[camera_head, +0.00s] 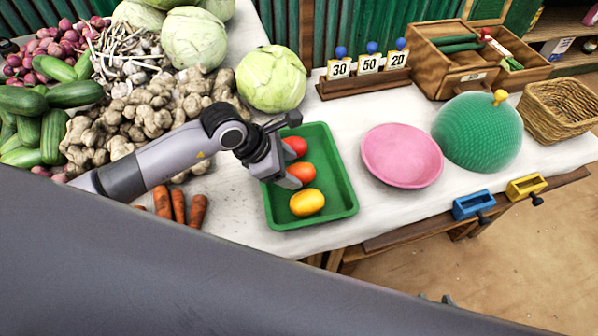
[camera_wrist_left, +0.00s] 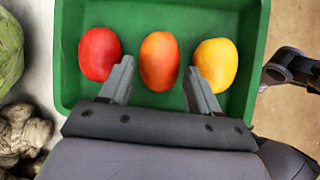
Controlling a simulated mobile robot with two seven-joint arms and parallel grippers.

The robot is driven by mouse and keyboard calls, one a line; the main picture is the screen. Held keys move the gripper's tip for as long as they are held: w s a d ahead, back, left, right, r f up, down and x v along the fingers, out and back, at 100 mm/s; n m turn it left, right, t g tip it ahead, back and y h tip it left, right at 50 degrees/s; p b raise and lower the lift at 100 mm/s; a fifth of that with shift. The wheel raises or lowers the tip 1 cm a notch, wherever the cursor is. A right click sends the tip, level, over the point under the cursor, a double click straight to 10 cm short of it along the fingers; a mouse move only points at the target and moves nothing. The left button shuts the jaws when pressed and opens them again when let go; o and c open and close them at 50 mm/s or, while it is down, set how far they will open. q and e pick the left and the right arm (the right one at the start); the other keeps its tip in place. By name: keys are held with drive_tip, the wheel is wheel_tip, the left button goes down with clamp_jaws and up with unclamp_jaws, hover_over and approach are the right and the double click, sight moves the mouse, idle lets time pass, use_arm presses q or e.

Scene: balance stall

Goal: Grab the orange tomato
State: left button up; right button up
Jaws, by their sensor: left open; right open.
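The orange tomato (camera_head: 302,172) lies in the green tray (camera_head: 342,207), in the middle of a row with a red tomato (camera_head: 296,146) and a yellow tomato (camera_head: 307,202). My left gripper (camera_head: 287,170) is open and points down over the tray at the orange tomato. In the left wrist view the orange tomato (camera_wrist_left: 159,62) shows ahead of and between the two open fingers (camera_wrist_left: 160,76). One finger overlaps the red tomato's edge (camera_wrist_left: 98,52), the other the yellow tomato's edge (camera_wrist_left: 217,62). I cannot tell whether they touch. My right gripper cannot be made out.
A pink bowl (camera_head: 402,156) and a green dome (camera_head: 477,132) stand right of the tray. A cabbage (camera_head: 272,79) and ginger (camera_head: 150,110) lie behind and left, carrots (camera_head: 180,206) at the left front. Number cards (camera_head: 369,64) stand at the back.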

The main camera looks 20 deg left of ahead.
use_arm(q)
drive_tip(key=shift+x, duration=1.4)
drive_tip(key=c, duration=0.7)
